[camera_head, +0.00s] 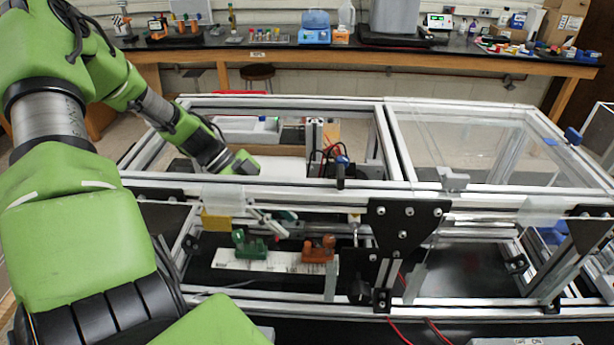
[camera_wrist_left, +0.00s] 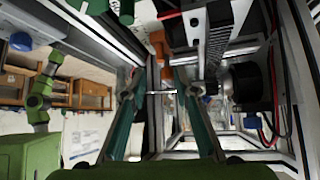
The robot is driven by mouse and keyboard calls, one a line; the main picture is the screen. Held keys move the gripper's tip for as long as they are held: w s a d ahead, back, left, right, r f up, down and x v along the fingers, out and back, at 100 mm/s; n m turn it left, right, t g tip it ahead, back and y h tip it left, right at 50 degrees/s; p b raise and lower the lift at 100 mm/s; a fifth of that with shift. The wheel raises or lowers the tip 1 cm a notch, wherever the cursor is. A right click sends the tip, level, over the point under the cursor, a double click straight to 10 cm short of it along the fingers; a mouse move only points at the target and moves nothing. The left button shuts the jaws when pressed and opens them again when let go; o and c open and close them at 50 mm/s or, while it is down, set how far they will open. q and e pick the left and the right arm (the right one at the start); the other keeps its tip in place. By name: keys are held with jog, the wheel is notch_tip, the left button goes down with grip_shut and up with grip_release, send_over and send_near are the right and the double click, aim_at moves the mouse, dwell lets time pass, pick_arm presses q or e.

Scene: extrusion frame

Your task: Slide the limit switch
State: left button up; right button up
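A green bracket-like part (camera_head: 248,246) and an orange part (camera_head: 318,250) sit on a white ruled strip (camera_head: 272,265) inside the lower frame. I cannot tell which of them is or carries the limit switch. The orange part also shows in the left wrist view (camera_wrist_left: 158,46), beyond the fingertips. My left gripper (camera_head: 270,222) is below the front rail, left of the orange part and above the strip; the rail hides some of it. In the left wrist view its two teal fingers (camera_wrist_left: 160,80) are spread, with a thin pale rod visible between them. My right gripper is not in view.
Aluminium rails (camera_head: 290,192) run across in front of my left wrist. A black plate (camera_head: 403,220) with bolts stands right of the orange part. A yellow block (camera_head: 216,222) is at the left. A clear panel (camera_head: 470,145) covers the right section. Red wires hang below.

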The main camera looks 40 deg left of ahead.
pick_arm(q)
jog(key=x, duration=0.8)
jog(key=shift+w+d+f, duration=0.15)
jog(key=shift+d+f, duration=0.1)
jog(key=shift+f, duration=0.05)
grip_shut()
